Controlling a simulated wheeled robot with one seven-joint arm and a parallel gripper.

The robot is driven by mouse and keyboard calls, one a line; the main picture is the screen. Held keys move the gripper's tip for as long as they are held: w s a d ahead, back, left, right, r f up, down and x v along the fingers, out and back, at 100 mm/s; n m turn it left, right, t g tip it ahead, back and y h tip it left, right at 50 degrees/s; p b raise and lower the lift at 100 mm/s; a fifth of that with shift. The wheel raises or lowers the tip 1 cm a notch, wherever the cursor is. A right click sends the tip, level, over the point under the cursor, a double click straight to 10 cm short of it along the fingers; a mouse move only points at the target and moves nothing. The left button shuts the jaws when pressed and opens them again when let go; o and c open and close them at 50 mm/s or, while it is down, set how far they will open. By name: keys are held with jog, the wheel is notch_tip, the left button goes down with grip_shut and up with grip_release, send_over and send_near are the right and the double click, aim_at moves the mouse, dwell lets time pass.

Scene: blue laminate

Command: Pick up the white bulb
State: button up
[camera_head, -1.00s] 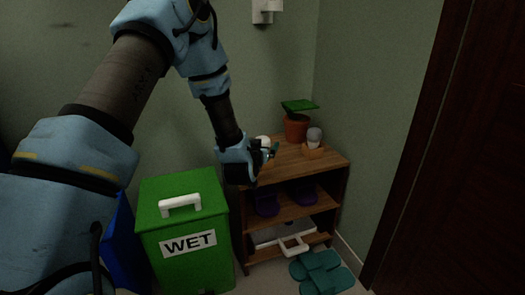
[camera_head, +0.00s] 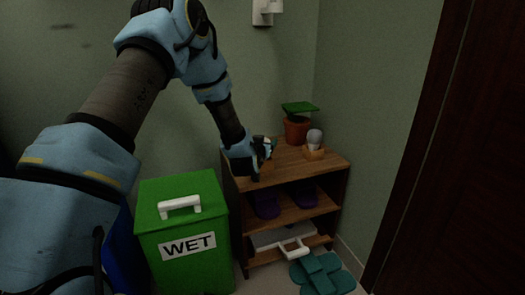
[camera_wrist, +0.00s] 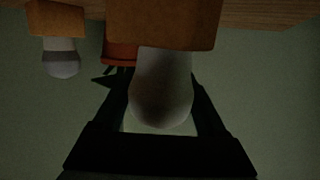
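A pale bulb (camera_wrist: 162,95) stands in a wooden block holder (camera_wrist: 178,22) on the shelf top. In the wrist view, which looks upside down, it sits between the two dark fingers of my gripper (camera_wrist: 160,88). The fingers run close along both sides of it; whether they press on it is too dark to tell. In the head view my gripper (camera_head: 262,150) is at the left end of the shelf top and mostly hides this bulb. A second, greyer bulb (camera_head: 314,136) stands in its own wooden block (camera_head: 313,153) to the right; it also shows in the wrist view (camera_wrist: 61,62).
A wooden shelf unit (camera_head: 325,164) holds purple slippers (camera_head: 303,196) below its top. A potted plant (camera_head: 296,131) stands at the back of the top. A green WET bin (camera_head: 185,225) is left of the shelf. Teal slippers (camera_head: 320,273) lie on the floor.

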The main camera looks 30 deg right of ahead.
jog(key=c, duration=1)
notch_tip(320, 180, up, 10)
jog(key=shift+p, duration=1.05)
jog(key=shift+c, duration=0.2)
